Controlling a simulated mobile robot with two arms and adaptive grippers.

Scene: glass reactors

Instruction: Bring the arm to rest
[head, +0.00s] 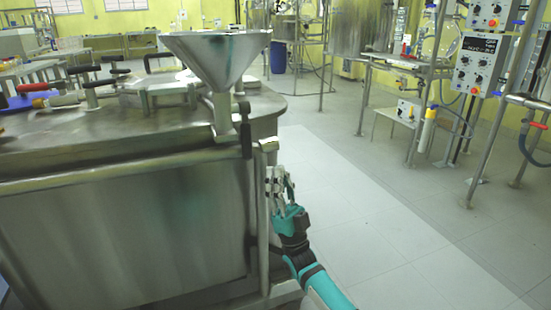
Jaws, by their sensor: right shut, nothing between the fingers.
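My right gripper (274,182) is in the lower middle of the head view, at the end of my teal and black right arm. It is shut and holds nothing. Its fingers are close beside the right edge of a large steel vessel (130,235), below the funnel. I cannot tell whether they touch the vessel. My left gripper is not in view.
A steel funnel (215,58) stands on the vessel's edge. Several clamps with black handles (104,82) lie on its lid. Control boxes (480,62) on pipe frames stand at the right. A blue drum (278,57) stands behind.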

